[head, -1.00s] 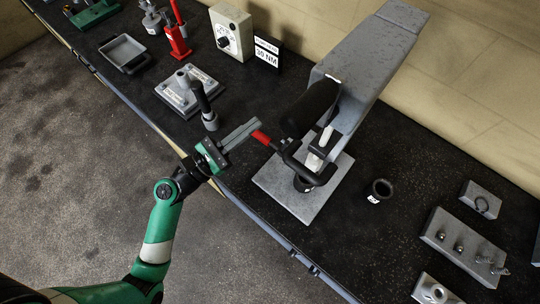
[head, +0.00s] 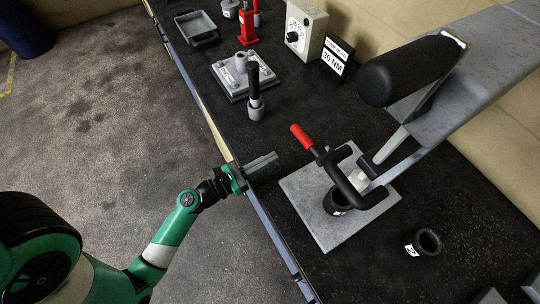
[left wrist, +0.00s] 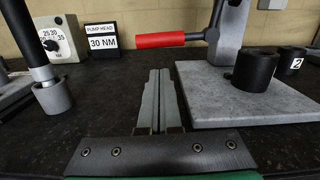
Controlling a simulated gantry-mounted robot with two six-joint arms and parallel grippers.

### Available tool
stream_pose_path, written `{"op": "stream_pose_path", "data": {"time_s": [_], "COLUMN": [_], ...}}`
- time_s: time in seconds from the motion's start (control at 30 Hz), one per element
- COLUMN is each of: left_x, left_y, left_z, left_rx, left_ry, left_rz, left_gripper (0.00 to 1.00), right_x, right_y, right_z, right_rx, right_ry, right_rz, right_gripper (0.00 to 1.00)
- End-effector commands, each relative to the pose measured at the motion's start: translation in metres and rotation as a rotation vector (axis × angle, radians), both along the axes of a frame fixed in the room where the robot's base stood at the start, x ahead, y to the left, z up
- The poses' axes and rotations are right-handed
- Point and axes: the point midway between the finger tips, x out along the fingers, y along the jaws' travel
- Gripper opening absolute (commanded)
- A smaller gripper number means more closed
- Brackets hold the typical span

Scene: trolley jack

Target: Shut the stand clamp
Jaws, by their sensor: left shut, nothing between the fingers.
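The stand clamp shows a black bar with a red-gripped handle (head: 301,136) beside the stand's grey base plate (head: 305,220). In the left wrist view the red grip (left wrist: 160,40) lies roughly level, pointing left, above and beyond my fingertips. A black cup (head: 337,203) stands on the plate under the clamp; it also shows in the left wrist view (left wrist: 255,70). My left gripper (head: 275,157) is shut and empty, at the bench's front edge, left of the plate and apart from the handle. Whether the clamp is fully closed I cannot tell. My right gripper is out of view.
A dark upright tool (head: 255,92) stands left of the clamp, before a grey flanged block (head: 239,75). A dial box (head: 303,30) and a 30 NM sign (head: 337,58) stand behind. A cup marked 2 (head: 423,243) is right of the plate. A large black cylinder (head: 405,72) overhangs.

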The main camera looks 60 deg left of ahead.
Motion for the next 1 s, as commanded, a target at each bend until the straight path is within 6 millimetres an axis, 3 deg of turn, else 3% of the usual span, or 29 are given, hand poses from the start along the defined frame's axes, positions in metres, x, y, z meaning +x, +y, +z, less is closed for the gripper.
{"op": "stream_pose_path", "data": {"time_s": [0.2, 0.4, 1.0], "left_x": [0.044, 0.07, 0.079], "left_y": [-0.001, 0.0, -0.004], "left_z": [0.004, 0.004, 0.006], "left_rx": [0.002, 0.001, 0.019], "left_ry": [-0.001, -0.001, -0.001], "left_rz": [-0.005, -0.003, -0.012], "left_gripper": [0.0, 0.0, 0.0], "right_x": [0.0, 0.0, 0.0], "right_y": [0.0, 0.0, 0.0], "right_z": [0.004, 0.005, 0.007], "right_rx": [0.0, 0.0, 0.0], "right_ry": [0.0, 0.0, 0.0], "right_rz": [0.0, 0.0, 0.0], "right_gripper": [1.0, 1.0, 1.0]}}
